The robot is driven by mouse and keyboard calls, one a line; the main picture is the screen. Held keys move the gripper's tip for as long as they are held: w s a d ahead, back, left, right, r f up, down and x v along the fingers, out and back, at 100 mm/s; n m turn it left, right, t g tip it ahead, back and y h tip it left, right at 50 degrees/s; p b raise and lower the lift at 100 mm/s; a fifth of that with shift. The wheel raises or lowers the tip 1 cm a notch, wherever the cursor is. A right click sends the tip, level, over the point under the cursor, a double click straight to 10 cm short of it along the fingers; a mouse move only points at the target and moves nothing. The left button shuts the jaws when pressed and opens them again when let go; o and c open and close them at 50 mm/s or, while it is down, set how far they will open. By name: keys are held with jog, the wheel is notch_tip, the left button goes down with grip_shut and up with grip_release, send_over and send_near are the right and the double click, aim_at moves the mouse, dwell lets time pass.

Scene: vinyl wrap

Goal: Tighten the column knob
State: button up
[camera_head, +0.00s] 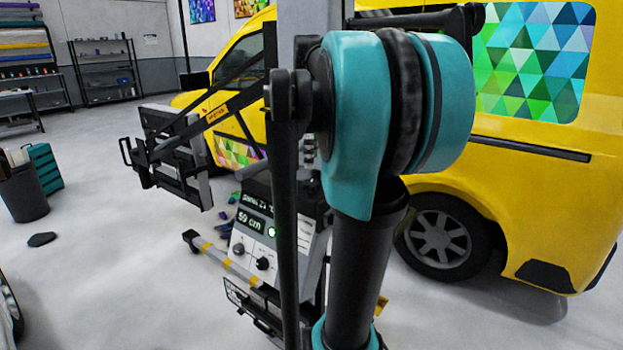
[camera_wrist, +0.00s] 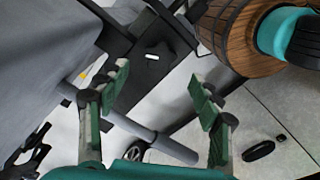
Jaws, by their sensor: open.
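My gripper (camera_wrist: 158,78) is open in the wrist view, with green-padded fingers spread apart and nothing between them. Beyond the fingers is a dark plate with a black, knob-like shape (camera_wrist: 152,58) bearing a white mark. I cannot tell for certain whether this is the column knob. A grey tube (camera_wrist: 140,130) runs diagonally beyond the fingers; contact with it cannot be judged. In the head view, a control panel (camera_head: 250,235) reading "59 cm" carries dark knobs (camera_head: 262,263) on its front. My arm covers part of that equipment, and the gripper is not visible there.
A yellow van (camera_head: 540,210) stands behind on the right. A black frame (camera_head: 180,165) with a handle juts left from the equipment. A dark bin (camera_head: 24,192) and teal case (camera_head: 45,168) stand far left. A brown, wood-looking round object (camera_wrist: 225,35) is close at upper right.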

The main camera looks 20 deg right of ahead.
aim_at(311, 183)
notch_tip(311, 183, down, 7)
jog(key=shift+r, duration=0.1)
jog(key=shift+c, duration=0.4)
jog(key=c, duration=1.1)
